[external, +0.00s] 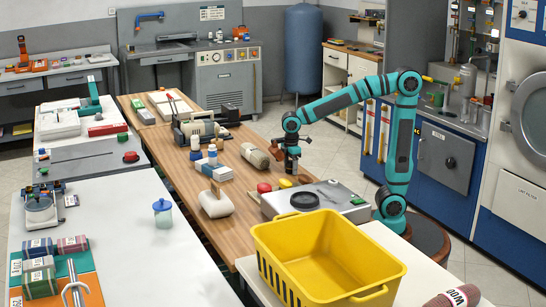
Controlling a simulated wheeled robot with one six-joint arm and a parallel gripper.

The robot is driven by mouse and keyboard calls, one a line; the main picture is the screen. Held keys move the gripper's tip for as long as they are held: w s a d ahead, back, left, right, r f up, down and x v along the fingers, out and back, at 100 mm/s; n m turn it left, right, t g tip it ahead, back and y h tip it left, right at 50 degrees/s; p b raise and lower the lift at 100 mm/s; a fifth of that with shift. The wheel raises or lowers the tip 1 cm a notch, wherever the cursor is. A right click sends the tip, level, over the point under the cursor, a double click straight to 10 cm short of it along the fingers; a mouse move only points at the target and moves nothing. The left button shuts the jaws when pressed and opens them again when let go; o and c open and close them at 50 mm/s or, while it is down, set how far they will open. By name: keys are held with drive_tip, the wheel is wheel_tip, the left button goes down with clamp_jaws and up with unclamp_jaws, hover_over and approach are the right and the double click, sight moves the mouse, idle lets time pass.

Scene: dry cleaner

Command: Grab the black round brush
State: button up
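My gripper (290,166) points down over the right edge of the wooden table (175,140), just right of a beige roll (255,156). It is small and dark here, and I cannot tell whether its fingers are open or hold anything. A black round thing (304,200) lies on top of a grey metal box (335,197) in front of the gripper. It may be the black round brush, but no bristles can be made out. The gripper is behind it and apart from it.
A yellow basket (325,262) stands in front of the metal box. A red round thing (264,188) and a yellow one (285,183) lie between the box and the gripper. A pale block with a handle (216,203) is to their left. Bare wood shows further left.

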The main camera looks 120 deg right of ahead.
drive_tip(key=c, duration=0.9)
drive_tip(key=shift+o, duration=0.2)
drive_tip(key=shift+r, duration=0.1)
